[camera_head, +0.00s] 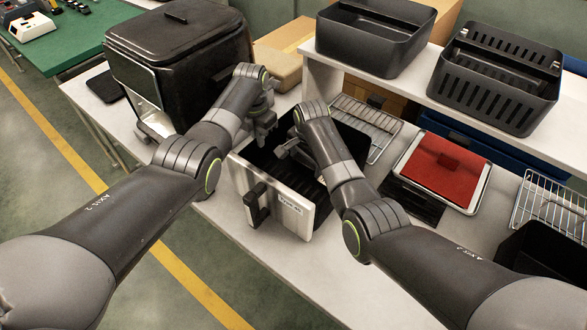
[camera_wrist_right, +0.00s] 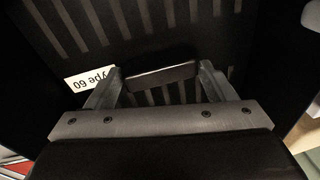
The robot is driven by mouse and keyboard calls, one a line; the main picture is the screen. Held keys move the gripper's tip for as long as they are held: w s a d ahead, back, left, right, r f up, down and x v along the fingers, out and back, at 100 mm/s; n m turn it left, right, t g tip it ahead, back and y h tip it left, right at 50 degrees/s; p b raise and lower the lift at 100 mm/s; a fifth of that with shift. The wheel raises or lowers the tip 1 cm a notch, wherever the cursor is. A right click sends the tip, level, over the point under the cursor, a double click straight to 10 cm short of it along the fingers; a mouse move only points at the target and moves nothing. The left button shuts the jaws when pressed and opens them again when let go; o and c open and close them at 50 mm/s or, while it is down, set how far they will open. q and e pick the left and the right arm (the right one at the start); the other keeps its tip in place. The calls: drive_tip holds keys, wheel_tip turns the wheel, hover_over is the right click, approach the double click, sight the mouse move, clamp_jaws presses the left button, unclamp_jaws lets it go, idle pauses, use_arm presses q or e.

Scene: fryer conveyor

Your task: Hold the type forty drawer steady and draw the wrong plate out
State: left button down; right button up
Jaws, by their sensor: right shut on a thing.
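The drawer (camera_head: 292,207) stands on the white counter, with a pale front panel, a black handle (camera_head: 257,204) and a small label too small to read surely. My left gripper (camera_head: 265,128) is at the drawer's far left rim; whether its fingers grip the rim is unclear. My right gripper (camera_head: 287,150) reaches into the drawer. In the right wrist view my right gripper (camera_wrist_right: 160,78) is shut on the raised grip bar of a dark slotted plate (camera_wrist_right: 125,48). My arm hides part of the drawer's inside.
A black fryer (camera_head: 180,50) stands behind to the left. Black baskets (camera_head: 375,40) (camera_head: 495,85) sit on a raised shelf. A wire rack (camera_head: 370,120), a tray with a red pad (camera_head: 445,165) and another rack (camera_head: 550,205) lie to the right. The counter in front is fairly clear.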

sight(306, 161)
drive_tip(key=shift+r, duration=0.15)
drive_tip(key=shift+w+r, duration=0.15)
drive_tip(key=shift+r, duration=3.6)
drive_tip(key=c, duration=0.7)
drive_tip(key=shift+w+r, duration=0.15)
drive_tip(key=shift+r, duration=0.75)
drive_tip(key=shift+d+r, duration=0.1)
drive_tip(key=shift+r, duration=0.1)
clamp_jaws()
drive_tip(key=shift+s+r, duration=0.15)
drive_tip(key=shift+r, duration=0.65)
drive_tip(key=shift+s+r, duration=0.15)
drive_tip(key=shift+r, duration=0.6)
